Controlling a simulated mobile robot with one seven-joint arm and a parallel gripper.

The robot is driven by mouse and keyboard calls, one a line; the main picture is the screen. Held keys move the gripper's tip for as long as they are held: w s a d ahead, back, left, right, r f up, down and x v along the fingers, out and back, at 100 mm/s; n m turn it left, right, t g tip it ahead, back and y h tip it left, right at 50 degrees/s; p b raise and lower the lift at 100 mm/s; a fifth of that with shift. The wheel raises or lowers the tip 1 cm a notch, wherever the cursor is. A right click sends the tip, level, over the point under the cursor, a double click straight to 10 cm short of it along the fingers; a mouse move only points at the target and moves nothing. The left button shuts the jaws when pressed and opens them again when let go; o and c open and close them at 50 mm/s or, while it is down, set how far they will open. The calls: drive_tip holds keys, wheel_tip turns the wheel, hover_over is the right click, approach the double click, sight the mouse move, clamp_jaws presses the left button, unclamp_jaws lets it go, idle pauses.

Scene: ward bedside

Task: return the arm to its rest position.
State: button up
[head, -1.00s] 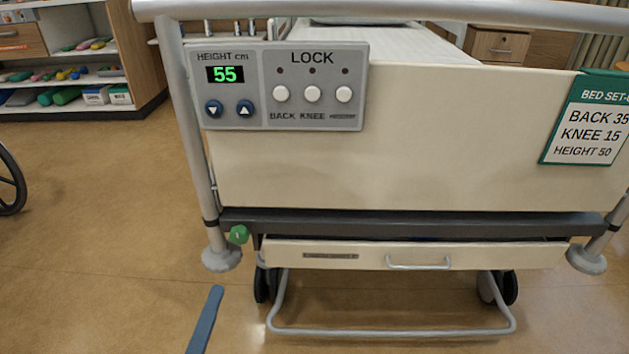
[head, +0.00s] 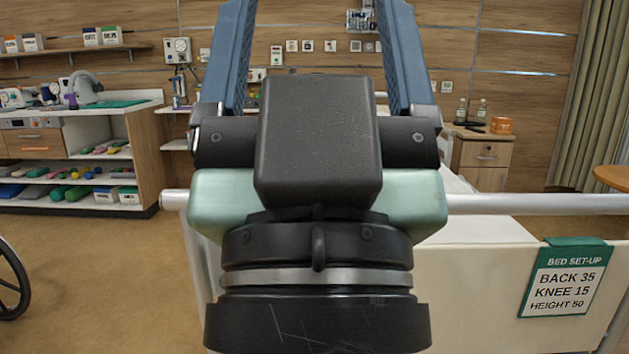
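My gripper (head: 315,30) fills the middle of the head view, raised in front of the bed. Its two blue fingers point up and stand wide apart, with their tips cut off by the top edge. Only the far wall shows between them, so it is open and holds nothing visible. My black wrist runs down to the bottom edge. The cream bed footboard (head: 475,270) is behind it, partly covered. The panel with the height display and lock buttons is hidden or out of view.
A grey bed rail (head: 540,204) crosses behind my gripper. A green-topped set-up card (head: 563,283) hangs at the right. Shelves (head: 75,175) stand at the left, a wheel (head: 12,280) at the left edge, and a bedside cabinet (head: 482,160) at the back right.

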wheel_tip(320, 180, up, 34)
drive_tip(key=p, duration=3.1)
drive_tip(key=shift+p, duration=0.3)
drive_tip(key=shift+a+f, duration=0.1)
